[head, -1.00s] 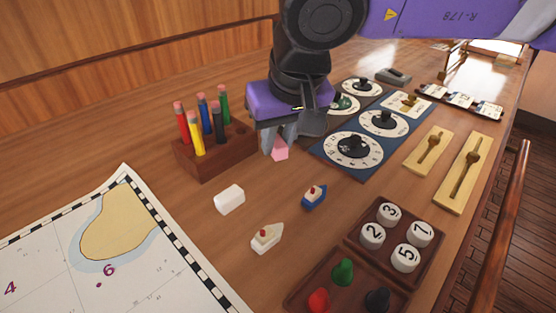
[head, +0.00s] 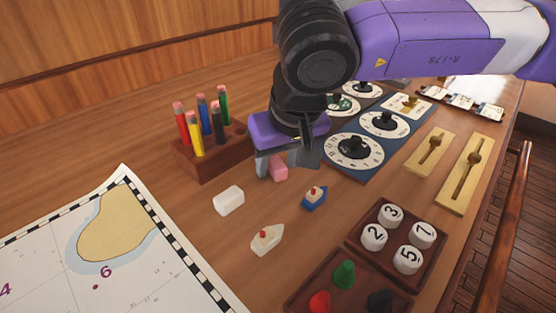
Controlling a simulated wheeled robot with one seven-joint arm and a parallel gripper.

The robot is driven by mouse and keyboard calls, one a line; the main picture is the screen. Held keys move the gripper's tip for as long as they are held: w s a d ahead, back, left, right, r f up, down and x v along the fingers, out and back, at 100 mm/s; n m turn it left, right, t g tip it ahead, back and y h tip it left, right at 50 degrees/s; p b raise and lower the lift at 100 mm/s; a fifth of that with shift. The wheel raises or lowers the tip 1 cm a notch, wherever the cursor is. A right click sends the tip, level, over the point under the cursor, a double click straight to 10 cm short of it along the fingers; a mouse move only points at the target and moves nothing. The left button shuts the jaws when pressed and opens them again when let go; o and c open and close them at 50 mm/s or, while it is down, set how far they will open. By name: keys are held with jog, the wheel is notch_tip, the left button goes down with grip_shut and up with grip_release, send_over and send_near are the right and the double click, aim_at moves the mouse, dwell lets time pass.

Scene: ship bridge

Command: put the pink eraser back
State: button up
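The pink eraser (head: 279,171) shows below my gripper, near the pencil rack and the blue dial panel. It appears to lie on the wooden table. My gripper (head: 281,166) points down over it, with its grey fingers spread apart, one to the left of the eraser and one to the right. The right finger is partly covered by a dark part of my gripper. Part of the eraser's upper side is hidden, and I cannot tell whether a finger touches it.
A wooden rack (head: 205,160) with coloured pencils stands just left of my gripper. A white block (head: 229,200), a blue toy boat (head: 314,197) and a white toy boat (head: 267,239) lie in front. The dial panel (head: 372,155) is at right, the chart (head: 130,255) at lower left.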

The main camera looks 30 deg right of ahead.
jog(key=shift+s+r, duration=0.1)
jog(key=shift+r, duration=0.4)
jog(key=p+v, duration=0.1)
jog(key=v, duration=1)
jog(key=shift+r, duration=0.15)
